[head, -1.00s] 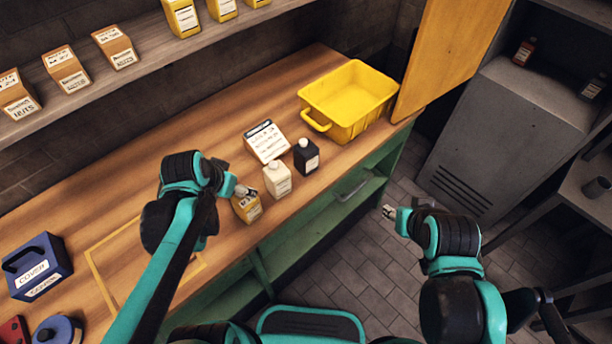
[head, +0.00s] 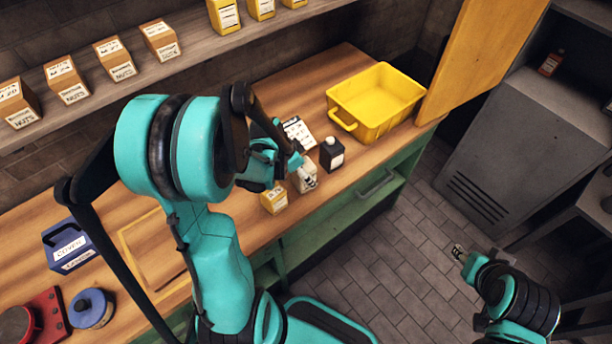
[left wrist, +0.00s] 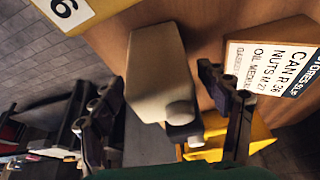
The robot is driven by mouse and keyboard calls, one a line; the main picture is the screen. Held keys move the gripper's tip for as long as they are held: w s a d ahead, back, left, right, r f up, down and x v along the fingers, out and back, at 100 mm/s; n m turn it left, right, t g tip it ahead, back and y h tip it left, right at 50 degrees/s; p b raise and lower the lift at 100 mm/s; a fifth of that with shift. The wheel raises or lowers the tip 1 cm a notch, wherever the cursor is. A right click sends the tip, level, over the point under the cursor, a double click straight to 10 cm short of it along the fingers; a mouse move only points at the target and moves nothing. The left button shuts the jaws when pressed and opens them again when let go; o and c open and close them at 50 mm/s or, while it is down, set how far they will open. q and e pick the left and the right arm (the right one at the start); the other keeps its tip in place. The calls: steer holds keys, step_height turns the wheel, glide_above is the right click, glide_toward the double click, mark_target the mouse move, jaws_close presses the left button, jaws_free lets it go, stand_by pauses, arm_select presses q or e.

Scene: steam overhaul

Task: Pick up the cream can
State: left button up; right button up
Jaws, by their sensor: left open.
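The cream can (head: 305,180) stands on the wooden bench near its front edge, between a yellow can (head: 273,200) and a black can (head: 331,154). My left gripper (head: 297,162) is at the cream can and partly covers it in the head view. In the left wrist view the cream can (left wrist: 156,72) lies between the two open fingers of my left gripper (left wrist: 160,82). I cannot tell whether either finger touches it. My right gripper (head: 459,252) is over the floor at the right, away from the bench; its jaw opening is too small to make out.
A slip on a wedge stand (head: 298,131) is close behind the cream can. A yellow tub (head: 347,116) sits at the bench's right end. A blue cover box (head: 69,247) is at the left. A shelf (head: 185,45) with boxes runs above the bench.

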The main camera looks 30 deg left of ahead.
arm_select(q)
steer(key=b+x, duration=0.1)
steer(key=x, duration=0.3)
steer(key=shift+w+f, duration=0.2)
steer(key=shift+f, duration=0.05)
steer(key=shift+c, duration=0.6)
steer(key=c, duration=1.5)
